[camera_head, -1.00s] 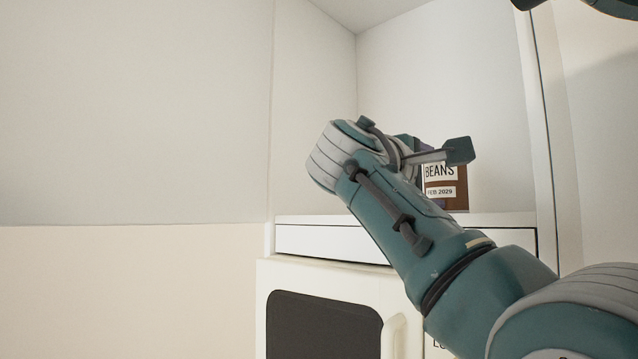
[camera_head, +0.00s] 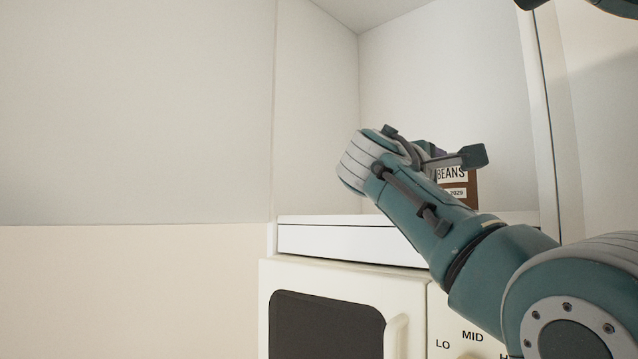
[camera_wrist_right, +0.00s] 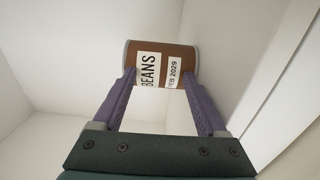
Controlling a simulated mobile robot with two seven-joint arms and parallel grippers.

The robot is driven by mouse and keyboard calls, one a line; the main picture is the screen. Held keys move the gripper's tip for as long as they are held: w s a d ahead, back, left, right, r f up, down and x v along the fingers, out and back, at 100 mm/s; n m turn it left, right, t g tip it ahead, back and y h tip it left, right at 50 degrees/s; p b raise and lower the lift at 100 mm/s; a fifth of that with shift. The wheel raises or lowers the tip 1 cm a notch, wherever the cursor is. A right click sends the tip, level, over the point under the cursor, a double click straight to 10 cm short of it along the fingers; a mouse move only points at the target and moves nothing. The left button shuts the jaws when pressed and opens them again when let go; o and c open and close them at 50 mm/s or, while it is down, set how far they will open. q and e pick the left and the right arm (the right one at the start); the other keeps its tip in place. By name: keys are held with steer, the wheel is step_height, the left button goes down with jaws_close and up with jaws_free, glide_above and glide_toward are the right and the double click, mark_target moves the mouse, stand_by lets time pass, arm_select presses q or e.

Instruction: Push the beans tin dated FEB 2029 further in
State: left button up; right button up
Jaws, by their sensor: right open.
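The beans tin (camera_head: 472,187) is brown, with white labels, and stands upright on a white surface in the corner recess. My right forearm and wrist hide its left part in the head view. In the right wrist view the tin (camera_wrist_right: 160,55) shows its BEANS label and the date FEB 2029. My right gripper (camera_wrist_right: 158,82) is open, its two purple fingers pointing at the tin. The fingertips overlap the tin's near side in the picture; I cannot tell whether they touch it. In the head view the gripper is mostly hidden behind my wrist. My left gripper is not in view.
Below the surface is a white appliance (camera_head: 345,275) with a dark window, a handle (camera_head: 397,338) and a panel marked LO and MID. White walls close in the recess at the back and left. An upright panel edge (camera_head: 541,120) stands right of the tin.

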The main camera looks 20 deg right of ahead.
steer(key=shift+x, duration=1.25)
steer(key=v, duration=1)
steer(key=shift+b, duration=0.4)
steer(key=shift+a, duration=0.15)
